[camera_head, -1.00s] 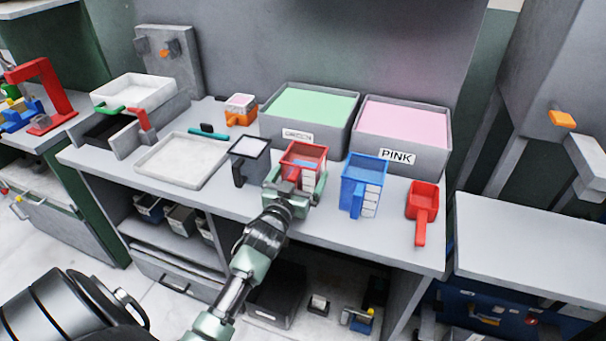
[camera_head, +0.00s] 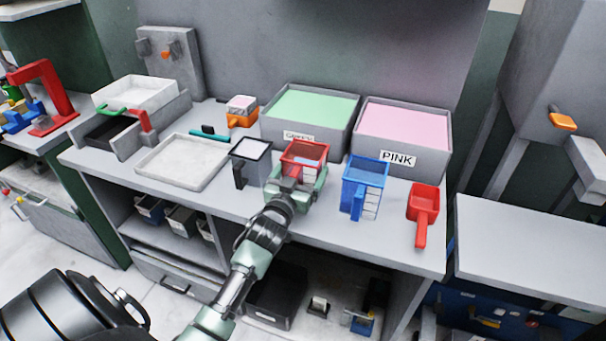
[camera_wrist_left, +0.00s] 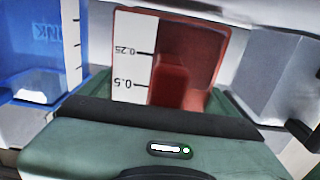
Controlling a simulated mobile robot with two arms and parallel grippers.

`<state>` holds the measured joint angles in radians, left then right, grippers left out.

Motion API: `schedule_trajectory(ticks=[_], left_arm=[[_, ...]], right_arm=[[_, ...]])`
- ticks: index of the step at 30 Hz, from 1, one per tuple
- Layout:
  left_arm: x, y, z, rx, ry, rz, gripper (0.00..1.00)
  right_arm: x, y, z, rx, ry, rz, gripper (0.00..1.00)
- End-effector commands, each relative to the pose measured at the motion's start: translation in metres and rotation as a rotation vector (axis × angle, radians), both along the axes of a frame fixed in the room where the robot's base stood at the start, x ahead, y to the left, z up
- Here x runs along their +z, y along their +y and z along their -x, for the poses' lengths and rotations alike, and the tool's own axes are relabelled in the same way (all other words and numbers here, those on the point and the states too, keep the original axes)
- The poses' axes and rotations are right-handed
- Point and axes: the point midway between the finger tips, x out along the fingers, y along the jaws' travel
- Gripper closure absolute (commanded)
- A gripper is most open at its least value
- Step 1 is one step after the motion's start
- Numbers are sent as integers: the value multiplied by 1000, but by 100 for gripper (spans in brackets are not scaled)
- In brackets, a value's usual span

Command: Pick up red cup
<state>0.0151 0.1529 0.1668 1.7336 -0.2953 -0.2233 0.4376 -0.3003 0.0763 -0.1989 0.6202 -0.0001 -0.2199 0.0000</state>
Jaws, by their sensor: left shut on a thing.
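The red cup (camera_head: 305,153) stands on the workbench between the grey cup and the blue cup, in front of the green bin. My left gripper (camera_head: 298,182) is at its near side, shut on it, with a green finger along its right side. In the left wrist view, the red cup (camera_wrist_left: 200,65) fills the middle, with its white scale strip marked 0.25 and 0.5 and its red handle facing the camera. The green gripper body (camera_wrist_left: 150,145) hides its lower part. I cannot tell whether the cup touches the bench. My right gripper is not in view.
The blue cup (camera_head: 365,175) stands close on the right and the grey cup (camera_head: 250,155) close on the left. Bins of green (camera_head: 270,135) and pink (camera_head: 440,165) stand behind. A white tray (camera_head: 150,160) lies at left.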

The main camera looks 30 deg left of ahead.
Motion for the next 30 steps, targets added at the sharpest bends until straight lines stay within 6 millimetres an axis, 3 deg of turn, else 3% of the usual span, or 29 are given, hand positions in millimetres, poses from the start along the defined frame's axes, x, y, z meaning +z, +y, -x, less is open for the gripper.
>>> schedule_trajectory(ticks=[18,24,30], left_arm=[[157,0,0,-1,-7,-4,53],[181,0,0,-1,-4,-2,53],[187,0,0,-1,-2,-1,53]], right_arm=[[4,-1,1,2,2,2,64],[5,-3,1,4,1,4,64],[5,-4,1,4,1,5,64]])
